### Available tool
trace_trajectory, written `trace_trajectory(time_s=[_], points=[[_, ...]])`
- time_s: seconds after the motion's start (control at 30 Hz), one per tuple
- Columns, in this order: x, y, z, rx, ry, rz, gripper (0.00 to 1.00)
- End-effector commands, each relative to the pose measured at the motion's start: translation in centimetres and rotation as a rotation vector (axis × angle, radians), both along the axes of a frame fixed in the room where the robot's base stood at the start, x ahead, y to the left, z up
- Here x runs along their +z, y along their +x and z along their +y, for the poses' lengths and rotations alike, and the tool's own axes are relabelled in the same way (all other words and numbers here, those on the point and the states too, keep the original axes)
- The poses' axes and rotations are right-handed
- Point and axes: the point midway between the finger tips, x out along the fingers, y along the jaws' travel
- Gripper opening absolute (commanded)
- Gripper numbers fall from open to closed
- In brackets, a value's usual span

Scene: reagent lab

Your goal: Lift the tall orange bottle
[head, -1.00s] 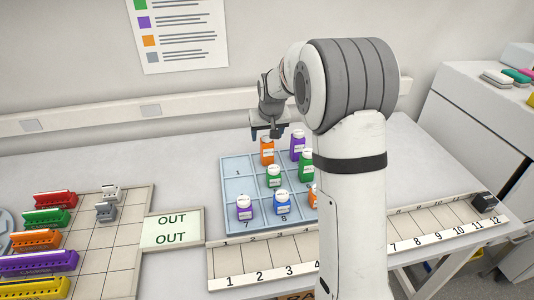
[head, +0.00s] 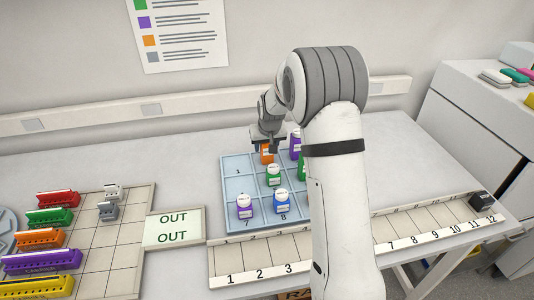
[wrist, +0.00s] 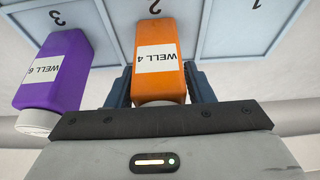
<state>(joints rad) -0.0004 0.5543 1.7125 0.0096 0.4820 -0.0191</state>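The tall orange bottle (wrist: 160,60) has a white label reading "WELL 4" and stands in compartment 2 of the blue tray (wrist: 235,35). In the head view the orange bottle (head: 266,157) is partly hidden beneath my gripper (head: 268,148). In the wrist view the two dark fingers of my gripper (wrist: 160,90) lie on either side of the bottle's upper part, close to it. They look open, with no clear grip. The cap is mostly hidden behind the gripper's body.
A purple bottle (wrist: 55,75) labelled "WELL 6" stands close by in compartment 3. Green (head: 273,174), blue (head: 281,199) and another purple bottle (head: 244,206) stand nearer in the tray. Compartment 1 (head: 237,168) is empty. My arm hides the tray's right part.

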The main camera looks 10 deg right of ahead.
Motion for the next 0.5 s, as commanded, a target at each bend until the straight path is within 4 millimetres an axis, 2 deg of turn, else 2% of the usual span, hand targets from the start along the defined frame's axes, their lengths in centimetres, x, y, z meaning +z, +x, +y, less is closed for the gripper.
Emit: trace_trajectory(time_s=[0.07,0.37,0.5], points=[[0.02,-0.01,-0.02,0.000,0.000,0.000,0.41],[0.02,-0.01,-0.08,-0.002,0.000,0.000,0.16],[0.04,-0.01,-0.08,-0.001,-0.001,0.000,0.15]])
